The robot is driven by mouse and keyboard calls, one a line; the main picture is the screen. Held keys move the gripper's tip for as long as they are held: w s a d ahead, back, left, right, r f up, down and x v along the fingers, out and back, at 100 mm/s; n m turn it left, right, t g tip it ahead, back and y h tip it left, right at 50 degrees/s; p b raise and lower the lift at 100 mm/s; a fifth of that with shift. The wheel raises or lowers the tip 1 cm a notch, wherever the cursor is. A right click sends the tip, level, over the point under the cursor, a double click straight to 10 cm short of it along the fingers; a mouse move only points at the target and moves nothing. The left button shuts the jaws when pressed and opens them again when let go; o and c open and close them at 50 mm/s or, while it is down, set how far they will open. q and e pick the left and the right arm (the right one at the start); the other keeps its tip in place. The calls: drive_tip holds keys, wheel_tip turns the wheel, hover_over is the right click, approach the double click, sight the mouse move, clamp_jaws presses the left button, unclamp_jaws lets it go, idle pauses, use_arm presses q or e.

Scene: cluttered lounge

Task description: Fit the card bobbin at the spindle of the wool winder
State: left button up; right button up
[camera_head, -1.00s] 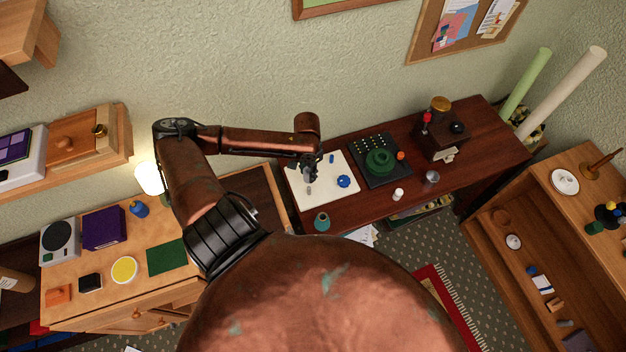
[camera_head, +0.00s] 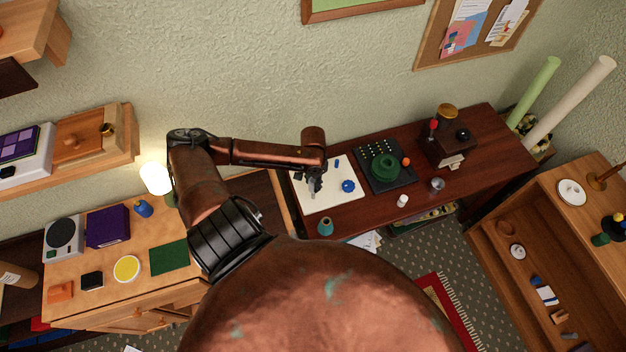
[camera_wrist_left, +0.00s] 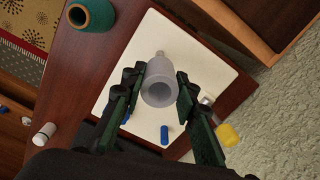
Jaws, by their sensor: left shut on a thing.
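A pale grey hollow bobbin (camera_wrist_left: 160,92) shows in the left wrist view between the two fingers of my left gripper (camera_wrist_left: 159,84). The gripper is shut on it, over the cream mat (camera_wrist_left: 180,48). In the head view my left gripper (camera_head: 314,182) is at the mat's left part, and the bobbin (camera_head: 312,194) shows small just below it. A dark wooden device (camera_head: 446,146) with a brass top, a red knob and a black knob stands further right on the brown table; it may be the wool winder, but I cannot make out a spindle. My right gripper is not in view.
A blue piece (camera_head: 348,186) lies on the mat (camera_head: 330,204).

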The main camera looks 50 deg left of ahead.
use_arm(q)
drive_tip(key=shift+f, duration=0.7)
drive_tip(key=shift+r, duration=0.1)
drive_tip(key=shift+p, duration=0.5)
idle(0.6)
drive_tip(key=shift+p, duration=0.5)
idle(0.5)
